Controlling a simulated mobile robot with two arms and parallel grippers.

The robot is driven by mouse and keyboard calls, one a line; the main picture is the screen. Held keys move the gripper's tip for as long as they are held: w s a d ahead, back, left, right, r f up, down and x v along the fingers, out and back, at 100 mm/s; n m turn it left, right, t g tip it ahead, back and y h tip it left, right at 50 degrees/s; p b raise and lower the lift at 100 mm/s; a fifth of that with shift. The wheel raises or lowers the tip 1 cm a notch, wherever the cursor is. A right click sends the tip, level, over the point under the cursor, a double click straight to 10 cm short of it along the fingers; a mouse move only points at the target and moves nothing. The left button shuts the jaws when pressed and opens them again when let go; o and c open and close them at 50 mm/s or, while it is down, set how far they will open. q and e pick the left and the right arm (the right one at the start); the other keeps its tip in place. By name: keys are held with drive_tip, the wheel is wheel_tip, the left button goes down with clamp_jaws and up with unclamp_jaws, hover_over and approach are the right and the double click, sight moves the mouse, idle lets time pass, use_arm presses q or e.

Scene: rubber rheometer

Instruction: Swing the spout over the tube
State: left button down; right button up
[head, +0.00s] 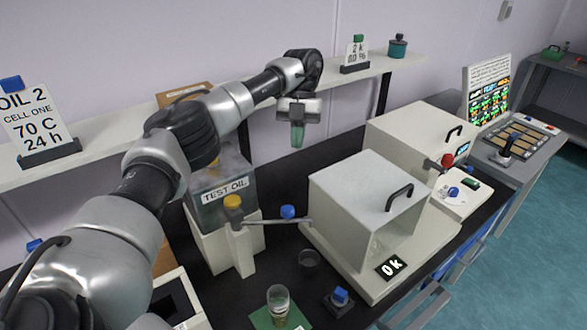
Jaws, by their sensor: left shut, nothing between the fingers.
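The spout (265,221) is a thin grey bar. It runs to the right from a pale post with a yellow cap (233,202), in front of the TEST OIL tank (222,188). A blue knob (287,212) stands on it, and its far end is near the white box. A clear glass tube (278,297) stands upright on a green mat (262,320) nearer to me, and the spout is not over it. My left gripper (297,142) is shut and empty, pointing down, above and behind the spout, well apart from it. My right gripper is out of view.
A dark round cup (309,259) sits below the spout's end. A blue button block (340,300) stands right of the tube. A shelf with signs runs behind.

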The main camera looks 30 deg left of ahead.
use_arm(q)
drive_tip(key=s+d+f+p, duration=0.2)
drive_tip(key=s+d+f, duration=0.1)
drive_tip(key=s+f, duration=0.5)
drive_tip(key=shift+d+f, duration=0.2)
drive_tip(key=shift+f, duration=0.1)
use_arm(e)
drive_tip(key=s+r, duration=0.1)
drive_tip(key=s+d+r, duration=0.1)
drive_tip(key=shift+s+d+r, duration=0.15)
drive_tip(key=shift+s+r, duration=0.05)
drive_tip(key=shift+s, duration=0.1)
use_arm(q)
drive_tip(key=shift+p, duration=0.4)
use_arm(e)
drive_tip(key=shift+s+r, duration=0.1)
